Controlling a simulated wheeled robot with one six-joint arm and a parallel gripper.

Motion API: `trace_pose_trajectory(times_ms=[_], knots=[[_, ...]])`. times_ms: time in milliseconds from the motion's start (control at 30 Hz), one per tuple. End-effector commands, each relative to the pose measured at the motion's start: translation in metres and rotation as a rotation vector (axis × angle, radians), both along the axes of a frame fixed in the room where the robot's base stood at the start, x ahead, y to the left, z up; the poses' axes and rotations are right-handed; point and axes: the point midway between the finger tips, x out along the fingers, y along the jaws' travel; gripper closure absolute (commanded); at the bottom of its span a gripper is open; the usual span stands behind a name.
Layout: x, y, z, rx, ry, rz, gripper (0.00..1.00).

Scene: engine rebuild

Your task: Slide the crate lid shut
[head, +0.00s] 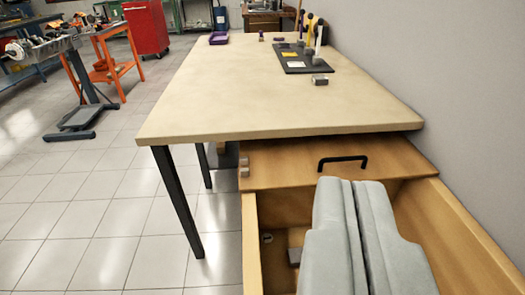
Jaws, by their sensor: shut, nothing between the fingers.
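The wooden crate (249,250) stands at the lower right, below the front edge of the table and beside the wall. Its wooden lid (285,168) covers only the far end and runs back under the table edge. The near part of the crate is open. A black bar handle (343,161) stands on the lid. My gripper (351,182) is over the open part of the crate, with its grey fingers shut and empty. The fingertips appear just on the near side of the handle; I cannot tell if they touch anything. My fingers hide part of the crate's inside.
A small round piece (267,238) and a grey block (294,257) show inside the crate. The table (260,95) carries a dark mat (292,62), a small metal block (320,80) and a purple tray (219,38). The grey wall (440,70) bounds the right.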

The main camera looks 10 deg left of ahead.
Motion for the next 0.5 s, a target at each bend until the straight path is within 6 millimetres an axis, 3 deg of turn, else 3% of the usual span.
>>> trace_pose_trajectory(times_ms=[500], knots=[[0.108, 0.021, -0.008, -0.017, 0.227, 0.046, 1.0]])
